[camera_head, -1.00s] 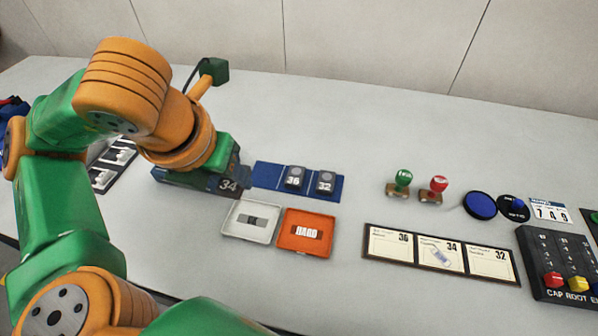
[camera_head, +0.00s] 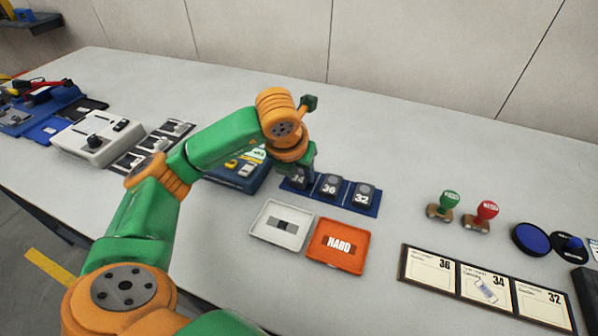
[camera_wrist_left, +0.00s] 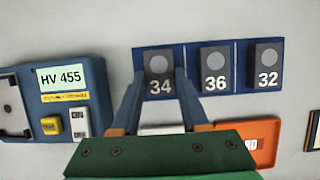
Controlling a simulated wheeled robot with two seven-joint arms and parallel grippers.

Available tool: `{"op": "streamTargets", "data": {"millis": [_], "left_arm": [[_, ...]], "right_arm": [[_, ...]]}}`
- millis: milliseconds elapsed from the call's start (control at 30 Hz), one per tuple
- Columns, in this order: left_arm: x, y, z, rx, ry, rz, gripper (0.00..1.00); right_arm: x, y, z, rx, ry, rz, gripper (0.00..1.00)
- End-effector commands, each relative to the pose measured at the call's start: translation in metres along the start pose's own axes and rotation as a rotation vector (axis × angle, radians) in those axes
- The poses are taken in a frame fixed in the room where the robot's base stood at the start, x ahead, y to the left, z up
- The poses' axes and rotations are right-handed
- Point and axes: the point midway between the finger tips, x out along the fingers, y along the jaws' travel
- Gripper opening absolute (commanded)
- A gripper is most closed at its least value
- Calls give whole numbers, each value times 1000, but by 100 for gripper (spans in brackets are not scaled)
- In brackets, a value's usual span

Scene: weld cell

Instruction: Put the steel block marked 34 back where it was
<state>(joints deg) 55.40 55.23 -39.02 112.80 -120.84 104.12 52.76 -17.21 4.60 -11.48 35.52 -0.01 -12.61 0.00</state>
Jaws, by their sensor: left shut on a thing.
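The dark steel block marked 34 (camera_head: 298,181) is at the left place of the blue rack (camera_head: 360,208), in line with blocks 36 (camera_head: 330,187) and 32 (camera_head: 364,196). My left gripper (camera_head: 298,170) is shut on block 34 from above. In the left wrist view, block 34 (camera_wrist_left: 160,67) is upright between the fingertips (camera_wrist_left: 160,80). It looks about level with blocks 36 (camera_wrist_left: 216,68) and 32 (camera_wrist_left: 266,67). I cannot tell whether its underside touches the rack. My right gripper is not in view.
The hardness tester reading HV 455 (camera_wrist_left: 65,78) stands just left of the rack. A white tray (camera_head: 265,236) and an orange HARD tray (camera_head: 321,258) lie in front. Green (camera_head: 443,205) and red (camera_head: 482,215) stamps stand to the right, behind a card strip (camera_head: 480,300).

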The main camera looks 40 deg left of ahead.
Motion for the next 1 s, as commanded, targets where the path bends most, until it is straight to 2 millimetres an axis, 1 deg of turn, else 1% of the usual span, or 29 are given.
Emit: {"op": "streamTargets", "data": {"millis": [167, 300, 333, 367, 400, 433, 700, 800, 867, 967, 1000], "left_arm": [[-1, 0, 1, -1, -2, -1, 0], [4, 0, -1, -1, -2, 0, 0], [3, 0, -1, -1, -1, 0, 50], [2, 0, -1, -1, -1, 0, 58], [2, 0, -1, -1, -1, 0, 69], [2, 0, -1, -1, -1, 0, 74], [2, 0, -1, -1, -1, 0, 74], [-5, 0, 2, -1, -2, -1, 74], [-13, 0, 2, -1, -4, -3, 74], [-37, 0, 2, 0, -8, -2, 74], [-48, 0, 3, 0, -8, -3, 74]], "right_arm": [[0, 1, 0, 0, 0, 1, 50], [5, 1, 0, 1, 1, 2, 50], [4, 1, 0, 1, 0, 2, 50], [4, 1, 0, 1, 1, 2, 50], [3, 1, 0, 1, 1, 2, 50], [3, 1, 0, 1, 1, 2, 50], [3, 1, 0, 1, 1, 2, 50], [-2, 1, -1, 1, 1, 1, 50], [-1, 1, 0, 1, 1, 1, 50], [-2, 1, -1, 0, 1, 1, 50], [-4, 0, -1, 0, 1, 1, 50]]}}
